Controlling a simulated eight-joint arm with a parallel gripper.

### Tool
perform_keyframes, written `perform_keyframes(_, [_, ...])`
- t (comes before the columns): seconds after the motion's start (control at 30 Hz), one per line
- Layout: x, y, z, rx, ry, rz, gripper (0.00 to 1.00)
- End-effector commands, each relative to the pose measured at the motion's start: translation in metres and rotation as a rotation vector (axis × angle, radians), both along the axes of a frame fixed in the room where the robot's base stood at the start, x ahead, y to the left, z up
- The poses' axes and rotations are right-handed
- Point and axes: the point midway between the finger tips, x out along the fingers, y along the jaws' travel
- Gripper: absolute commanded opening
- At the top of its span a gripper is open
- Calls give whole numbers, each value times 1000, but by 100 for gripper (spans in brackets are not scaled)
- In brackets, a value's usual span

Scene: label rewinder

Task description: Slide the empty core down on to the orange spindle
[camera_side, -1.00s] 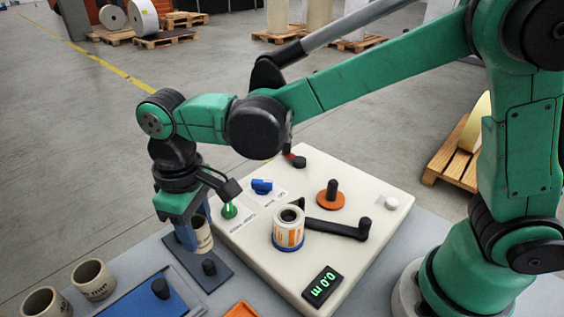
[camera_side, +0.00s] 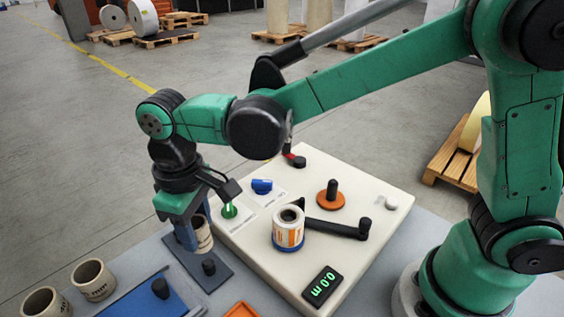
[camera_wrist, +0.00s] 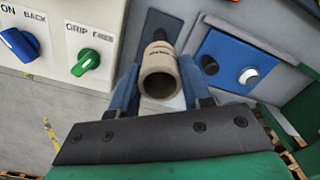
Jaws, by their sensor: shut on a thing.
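The empty core (camera_side: 203,238) is a tan cardboard tube, upright between the blue fingers of my gripper (camera_side: 193,236). In the wrist view the core (camera_wrist: 158,84) shows its open end, and my gripper's fingers (camera_wrist: 158,92) are shut on its sides. It is over the far end of a dark grey plate (camera_side: 222,278); whether it touches the plate I cannot tell. The orange spindle (camera_side: 331,196), an orange disc with a black post, stands bare on the cream machine top, to the right of my gripper.
A label roll (camera_side: 288,232) stands on the cream machine (camera_side: 375,205), with a black crank arm (camera_side: 338,228) beside it. A green knob (camera_side: 229,211) and blue knob (camera_side: 262,186) lie between my gripper and the orange spindle. Two more cores (camera_side: 93,280) stand at lower left.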

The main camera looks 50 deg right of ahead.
Motion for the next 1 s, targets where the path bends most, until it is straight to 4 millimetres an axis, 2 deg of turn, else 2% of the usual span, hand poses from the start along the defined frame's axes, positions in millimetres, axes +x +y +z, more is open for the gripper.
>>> perform_keyframes(0.3, [0, -1, 0, 0, 0, -2, 17])
perform_keyframes(0.43, [4, -18, 8, 0, 0, -36, 17])
perform_keyframes(0.57, [8, -62, 28, 0, 0, -123, 17])
perform_keyframes(0.67, [3, -108, 48, 0, 0, -215, 17])
perform_keyframes(0.8, [-17, -168, 71, 0, 0, -345, 17])
perform_keyframes(0.9, [-35, -200, 82, 0, 0, -423, 17])
perform_keyframes(1.0, [-50, -220, 90, 0, 0, -478, 17])
